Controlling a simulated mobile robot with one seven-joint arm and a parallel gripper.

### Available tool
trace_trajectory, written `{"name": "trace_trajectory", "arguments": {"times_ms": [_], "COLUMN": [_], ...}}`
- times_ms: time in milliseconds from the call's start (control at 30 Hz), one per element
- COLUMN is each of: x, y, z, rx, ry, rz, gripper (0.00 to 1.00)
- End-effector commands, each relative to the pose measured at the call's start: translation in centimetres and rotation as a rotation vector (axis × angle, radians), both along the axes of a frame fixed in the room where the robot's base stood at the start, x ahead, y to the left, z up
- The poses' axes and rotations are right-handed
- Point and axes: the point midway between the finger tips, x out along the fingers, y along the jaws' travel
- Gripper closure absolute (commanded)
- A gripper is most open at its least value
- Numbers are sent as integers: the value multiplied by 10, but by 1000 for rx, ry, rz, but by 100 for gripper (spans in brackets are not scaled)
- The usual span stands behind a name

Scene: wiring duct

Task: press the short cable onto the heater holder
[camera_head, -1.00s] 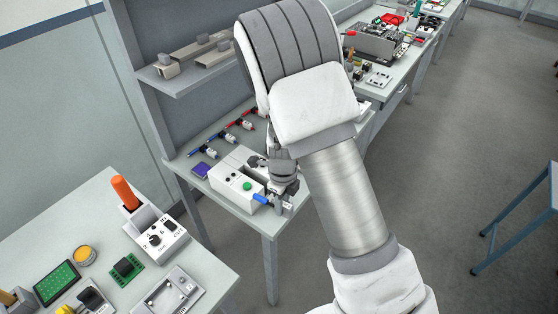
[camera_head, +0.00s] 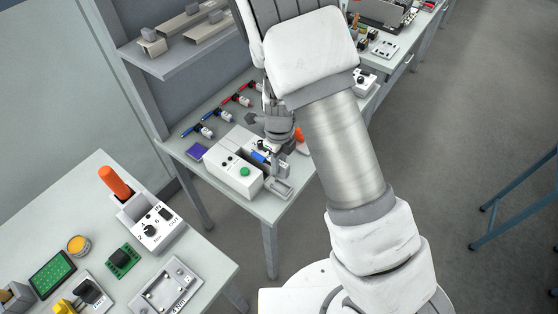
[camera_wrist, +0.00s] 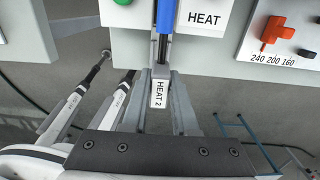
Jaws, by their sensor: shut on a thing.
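My gripper (camera_wrist: 160,75) is shut on a short cable with a blue end (camera_wrist: 166,14), a black section and a white tag reading HEAT 2 (camera_wrist: 158,93). The blue end points away from the gripper, over a pale unit. A white plate marked HEAT (camera_wrist: 204,17) lies just right of the blue end. The blue end also shows in the head view (camera_head: 259,157), right of a white box with a green button (camera_head: 233,168). Whether the cable touches the holder cannot be told; the arm hides part of it.
A panel with a red knob (camera_wrist: 273,32) and numbers stands to the right. Several red and blue tagged cables (camera_head: 208,116) lie behind the box. A purple block (camera_head: 196,150) sits at its left. A shelf (camera_head: 165,62) hangs behind.

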Motion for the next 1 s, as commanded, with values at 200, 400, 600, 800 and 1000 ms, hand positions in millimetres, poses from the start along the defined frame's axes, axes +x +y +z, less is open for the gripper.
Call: {"name": "trace_trajectory", "arguments": {"times_ms": [200, 400, 600, 800, 1000], "x": [0, 0, 0, 0, 0], "y": [0, 0, 0, 0, 0], "z": [1, -12, -31, -50, -58], "rx": [-1, 0, -1, -1, 0], "ry": [1, 0, 1, 1, 0], "rz": [1, 0, -1, 1, -1], "gripper": [100, 100, 100, 100, 100]}}
